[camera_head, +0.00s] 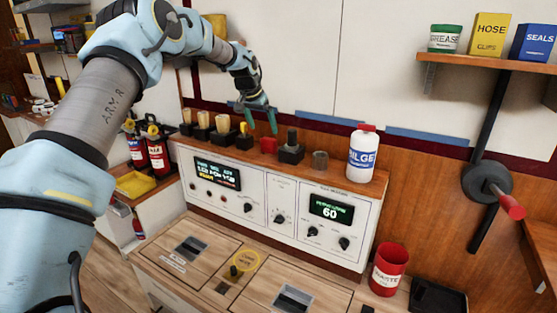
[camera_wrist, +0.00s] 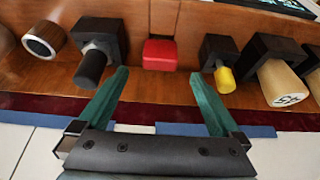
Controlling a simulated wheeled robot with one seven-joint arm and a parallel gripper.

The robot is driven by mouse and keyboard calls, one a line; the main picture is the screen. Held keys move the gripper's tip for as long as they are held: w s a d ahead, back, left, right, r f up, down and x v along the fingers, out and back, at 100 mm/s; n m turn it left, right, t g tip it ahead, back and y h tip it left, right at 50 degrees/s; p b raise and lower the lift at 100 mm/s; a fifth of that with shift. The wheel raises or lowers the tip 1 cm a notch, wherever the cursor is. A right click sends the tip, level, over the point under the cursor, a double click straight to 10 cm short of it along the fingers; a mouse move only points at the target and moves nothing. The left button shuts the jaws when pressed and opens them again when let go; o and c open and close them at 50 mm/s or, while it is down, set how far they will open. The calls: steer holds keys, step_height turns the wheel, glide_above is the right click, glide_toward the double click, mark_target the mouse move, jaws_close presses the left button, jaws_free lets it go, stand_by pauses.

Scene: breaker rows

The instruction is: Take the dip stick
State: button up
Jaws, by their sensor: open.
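No item carries a readable "dip stick" label, so I cannot tell which one it is. Several handles stand in black blocks on the console's top shelf. They include a yellow handle (camera_head: 243,130), also in the wrist view (camera_wrist: 225,80), a black handle (camera_head: 292,138), also in the wrist view (camera_wrist: 92,68), and a pale handle marked "45" (camera_wrist: 283,84). A red block (camera_head: 268,145) sits between the yellow and black handles; in the wrist view it (camera_wrist: 160,54) shows between my fingertips. My gripper (camera_head: 259,118) is open and empty above the shelf, touching nothing that I can see.
A grey cup (camera_head: 320,160) and a white bilge bottle (camera_head: 362,153) stand to the right on the shelf. The control console (camera_head: 265,200) is below. A red waste bin (camera_head: 389,270) stands at lower right. A wall shelf (camera_head: 490,63) holds a grease tin and boxes.

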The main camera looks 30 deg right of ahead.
mark_target(268, 139)
steer(key=shift+p+x, duration=1.65)
steer(key=shift+x, duration=2.7)
steer(key=shift+d, duration=0.15)
jaws_close()
steer(key=shift+r, duration=0.1)
